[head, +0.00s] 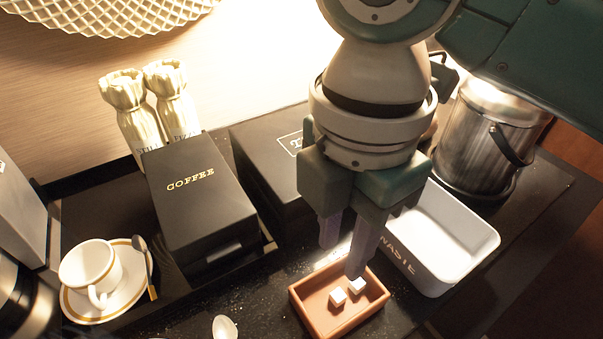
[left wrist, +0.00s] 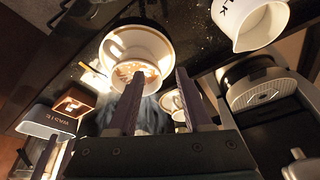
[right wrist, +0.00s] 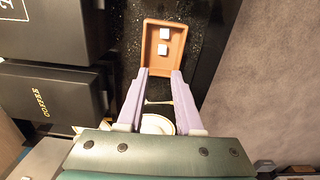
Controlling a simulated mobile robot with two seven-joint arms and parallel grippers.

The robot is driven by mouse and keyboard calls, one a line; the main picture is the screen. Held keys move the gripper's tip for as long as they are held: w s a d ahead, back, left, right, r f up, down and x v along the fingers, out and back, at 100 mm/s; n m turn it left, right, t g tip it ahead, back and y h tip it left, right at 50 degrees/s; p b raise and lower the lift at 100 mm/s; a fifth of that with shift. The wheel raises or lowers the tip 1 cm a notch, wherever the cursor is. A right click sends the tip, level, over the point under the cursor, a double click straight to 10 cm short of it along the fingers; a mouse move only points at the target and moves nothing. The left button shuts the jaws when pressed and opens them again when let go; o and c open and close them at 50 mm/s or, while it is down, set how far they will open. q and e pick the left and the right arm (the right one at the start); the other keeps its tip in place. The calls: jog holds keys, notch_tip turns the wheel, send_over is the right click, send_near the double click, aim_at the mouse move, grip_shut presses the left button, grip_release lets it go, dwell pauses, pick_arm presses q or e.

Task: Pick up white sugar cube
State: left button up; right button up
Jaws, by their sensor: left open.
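Two white sugar cubes (head: 338,296) (head: 357,285) lie in a small reddish-brown tray (head: 304,309). In the right wrist view the cubes (right wrist: 165,33) (right wrist: 162,50) are one behind the other in the tray (right wrist: 179,66), just beyond my fingertips. My right gripper (head: 342,261) points down above the tray's back edge. Its purple fingers (right wrist: 161,76) are apart, with nothing gripped. My left gripper (left wrist: 159,74) shows in its wrist view, open and empty, with a gold-rimmed white cup (left wrist: 150,42) beyond its fingers. The tray (left wrist: 84,93) shows at left there.
A white waste bin (head: 455,275) stands right of the tray. A black coffee box (head: 197,205) and a cup (head: 88,264) on a saucer (head: 130,295) stand left. A metal bucket (head: 488,140) is behind the bin. A small white vessel (head: 224,327) lies near the front.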

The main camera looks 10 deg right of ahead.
aim_at(335, 302)
notch_tip(335, 302, down, 10)
jog(key=shift+s+d+b, duration=0.15)
jog(key=shift+b, duration=0.15)
grip_shut()
dwell(0.4)
